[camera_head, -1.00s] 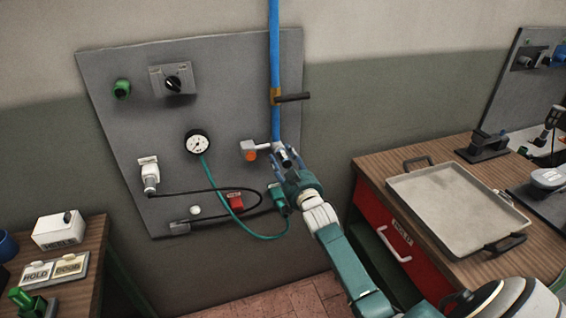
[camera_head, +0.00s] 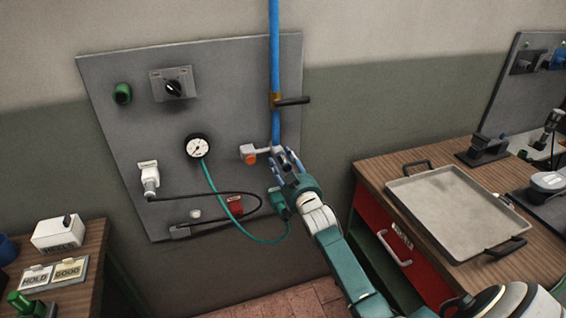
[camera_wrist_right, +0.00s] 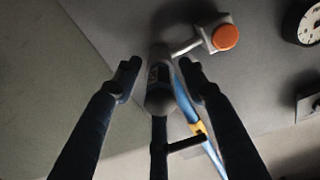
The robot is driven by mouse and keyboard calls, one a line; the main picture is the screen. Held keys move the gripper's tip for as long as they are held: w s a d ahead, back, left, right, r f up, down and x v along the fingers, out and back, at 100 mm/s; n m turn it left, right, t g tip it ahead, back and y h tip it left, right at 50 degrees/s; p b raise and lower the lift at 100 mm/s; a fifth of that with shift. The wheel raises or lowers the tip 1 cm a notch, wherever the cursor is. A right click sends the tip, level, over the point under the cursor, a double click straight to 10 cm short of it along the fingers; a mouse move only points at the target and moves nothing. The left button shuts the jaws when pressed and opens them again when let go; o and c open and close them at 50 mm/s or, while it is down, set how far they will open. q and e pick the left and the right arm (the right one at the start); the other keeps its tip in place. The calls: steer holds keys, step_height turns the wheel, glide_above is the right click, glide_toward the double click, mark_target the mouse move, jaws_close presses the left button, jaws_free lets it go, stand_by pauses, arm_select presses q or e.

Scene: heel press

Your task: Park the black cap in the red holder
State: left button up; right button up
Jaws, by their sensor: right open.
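My right gripper (camera_head: 285,160) is in front of the grey wall panel, just below and right of the orange-ended valve (camera_head: 249,155). In the right wrist view its two dark fingers (camera_wrist_right: 165,78) are spread, with gaps on both sides of a dark, rounded cylinder (camera_wrist_right: 159,98). This cylinder may be the black cap; the shading leaves this uncertain. It sits near the blue pipe's end. The red holder (camera_head: 235,205) is low on the panel, left of the gripper. I cannot tell if anything is in it. My left gripper is not in view.
A green hose (camera_head: 228,215) loops from the gauge (camera_head: 198,148) beneath my right gripper. A black cable (camera_head: 225,190) curves past the red holder. The blue pipe (camera_head: 274,60) has a dark lever (camera_head: 292,101). A bench with a tray (camera_head: 455,215) stands right.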

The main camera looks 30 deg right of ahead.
mark_target(288, 169)
stand_by(0.4)
steer(key=shift+c, duration=0.3)
jaws_close()
steer(key=shift+s+a+p, duration=0.1)
steer(key=shift+s+p, duration=0.25)
steer(key=shift+p, duration=0.1)
steer(key=shift+p+v, duration=1.65)
steer(key=shift+v, duration=0.95)
steer(key=shift+s, duration=0.25)
